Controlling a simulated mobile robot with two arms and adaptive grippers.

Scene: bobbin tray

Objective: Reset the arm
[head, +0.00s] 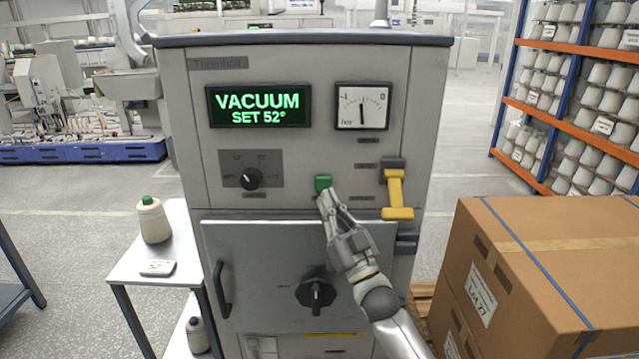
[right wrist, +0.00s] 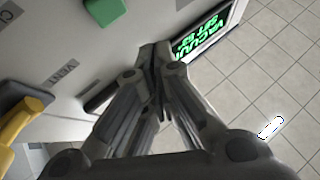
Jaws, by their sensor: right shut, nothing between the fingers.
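My right gripper (head: 328,202) is in front of the grey machine cabinet (head: 300,64), just below the green button (head: 323,184) in the head view. Its fingers are closed together and empty. In the right wrist view the closed fingertips (right wrist: 158,52) are apart from the green button (right wrist: 105,10) in the picture; I cannot tell whether they touch the panel. The lit display (head: 258,107) reads "VACUUM SET 52°". A yellow lever (head: 396,195) hangs down right of the button. My left gripper is not in view.
A dial gauge (head: 362,106), a black knob (head: 251,178) and a lower door with a rotary handle (head: 316,293) are on the cabinet. A side table with a cone bobbin (head: 153,221) stands left. Cardboard boxes (head: 555,240) stand close on the right.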

